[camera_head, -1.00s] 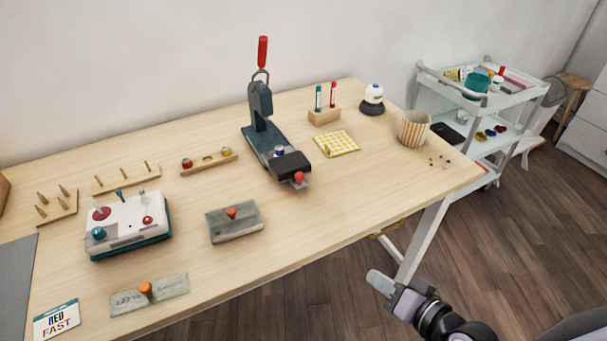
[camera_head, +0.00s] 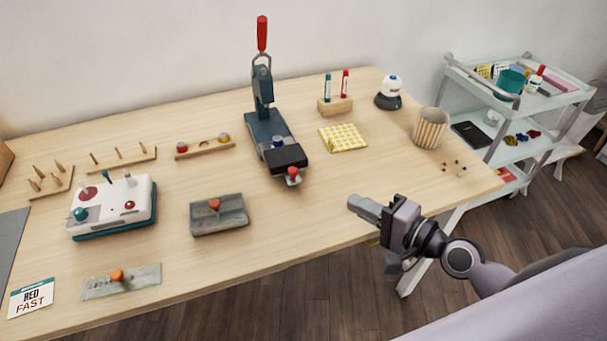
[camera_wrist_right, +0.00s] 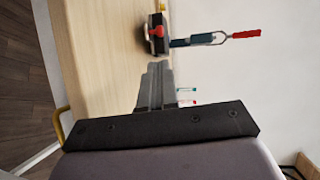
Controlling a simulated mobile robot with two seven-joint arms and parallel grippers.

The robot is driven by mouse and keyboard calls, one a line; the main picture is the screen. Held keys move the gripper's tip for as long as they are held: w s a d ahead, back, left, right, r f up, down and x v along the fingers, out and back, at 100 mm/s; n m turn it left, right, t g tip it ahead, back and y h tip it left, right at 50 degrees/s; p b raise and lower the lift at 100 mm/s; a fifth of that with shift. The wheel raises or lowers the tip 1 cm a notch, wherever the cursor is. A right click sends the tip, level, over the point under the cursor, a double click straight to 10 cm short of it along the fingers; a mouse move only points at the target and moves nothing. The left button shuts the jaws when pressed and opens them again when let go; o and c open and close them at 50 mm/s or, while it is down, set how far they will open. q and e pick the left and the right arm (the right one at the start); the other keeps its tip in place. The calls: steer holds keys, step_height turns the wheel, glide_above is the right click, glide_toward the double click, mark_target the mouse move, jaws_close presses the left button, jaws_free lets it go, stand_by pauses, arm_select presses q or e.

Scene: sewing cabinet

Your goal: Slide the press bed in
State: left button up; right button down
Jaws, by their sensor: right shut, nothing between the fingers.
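The hand press (camera_head: 262,100) stands upright on the table, with a dark blue-grey frame and a red lever handle at its top. Its black press bed (camera_head: 285,158) sticks out at the front of the base, with a red knob (camera_head: 292,173) on its near end. My right gripper (camera_head: 355,203) is shut and empty, at the table's front edge, to the right of and nearer than the knob. In the right wrist view, the press (camera_wrist_right: 195,41) and its red knob (camera_wrist_right: 157,31) lie ahead of the shut fingers (camera_wrist_right: 157,70). My left gripper is out of view.
A yellow checked cloth (camera_head: 342,138), a marker block (camera_head: 335,106) and a striped cup (camera_head: 429,128) lie right of the press. The table between gripper and knob is clear.

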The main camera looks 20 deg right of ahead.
mark_target(296, 173)
steer(key=shift+w+a+r, duration=0.1)
steer(key=shift+w+a, duration=0.05)
steer(key=shift+w, duration=0.25)
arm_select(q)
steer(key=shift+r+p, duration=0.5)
arm_select(e)
steer(key=x, duration=1.3)
steer(key=shift+w+a, duration=0.1)
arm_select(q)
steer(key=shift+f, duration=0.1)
arm_select(e)
steer(key=shift+w, duration=0.1)
